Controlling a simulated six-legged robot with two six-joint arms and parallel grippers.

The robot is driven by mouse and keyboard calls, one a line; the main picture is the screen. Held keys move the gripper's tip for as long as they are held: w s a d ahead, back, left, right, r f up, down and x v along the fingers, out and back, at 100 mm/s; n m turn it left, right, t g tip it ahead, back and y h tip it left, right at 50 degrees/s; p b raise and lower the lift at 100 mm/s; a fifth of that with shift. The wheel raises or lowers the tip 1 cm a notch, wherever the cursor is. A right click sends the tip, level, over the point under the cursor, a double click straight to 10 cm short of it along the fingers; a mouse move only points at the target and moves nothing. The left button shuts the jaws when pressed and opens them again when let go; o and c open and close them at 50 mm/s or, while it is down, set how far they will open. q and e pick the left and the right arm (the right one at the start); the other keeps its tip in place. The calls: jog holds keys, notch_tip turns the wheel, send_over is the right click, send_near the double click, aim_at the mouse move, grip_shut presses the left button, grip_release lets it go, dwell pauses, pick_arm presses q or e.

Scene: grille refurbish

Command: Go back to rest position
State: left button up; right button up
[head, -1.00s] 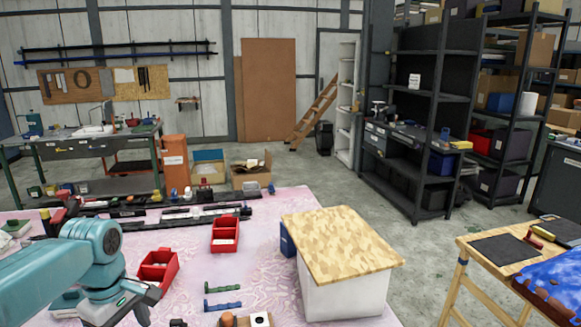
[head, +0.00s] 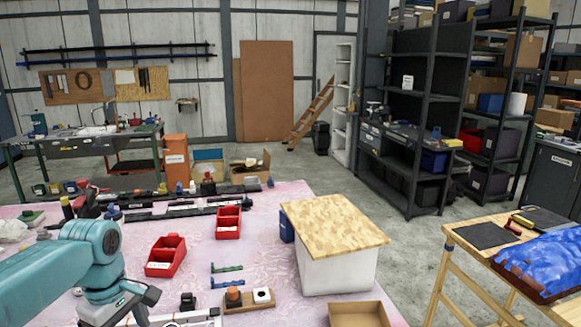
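My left arm's teal links come in from the lower left, and its dark gripper (head: 138,312) hangs over the near left of the pink-covered table (head: 200,285). Its fingertips are cut off by the lower edge, so I cannot tell whether it is open or shut. No held object shows. My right gripper is not in view.
Two red bins (head: 165,257) (head: 228,222), green and blue handle-like parts (head: 227,283), a small wooden holder (head: 250,300) and a white box with a wooden lid (head: 333,225) stand on the table. A wooden tray (head: 362,314) is in front.

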pick_arm(q)
jog(key=d+f+m, duration=0.1)
jog(key=f, duration=0.2)
jog(key=w+d+f+m, duration=0.1)
jog(key=d+f, duration=0.1)
jog(key=f, duration=0.2)
jog(key=d+f+m+h, duration=0.1)
jog(key=f, duration=0.2)
jog(key=shift+w+d+f, duration=0.2)
jog(key=shift+d+f, duration=0.05)
jog(key=shift+f, duration=0.1)
jog(key=s+d+f+m+h, duration=0.1)
jog(key=s+d+f+m, duration=0.2)
jog(key=f, duration=0.5)
jog(key=s+d+f+m+h, duration=0.1)
jog(key=s+d+f+m, duration=0.15)
jog(key=d+f, duration=0.4)
jog(key=s+d+f+m, duration=0.2)
jog(key=s+f, duration=0.3)
jog(key=s, duration=0.3)
jog(key=s+d+f+m+h, duration=0.1)
jog(key=s+d+f, duration=0.1)
jog(key=s+f, duration=0.4)
jog(key=shift+s+d+m, duration=0.35)
jog(key=shift+s+d, duration=0.05)
jog(key=shift+s, duration=0.85)
jog(key=shift+f, duration=0.1)
jog(key=shift+c, duration=0.4)
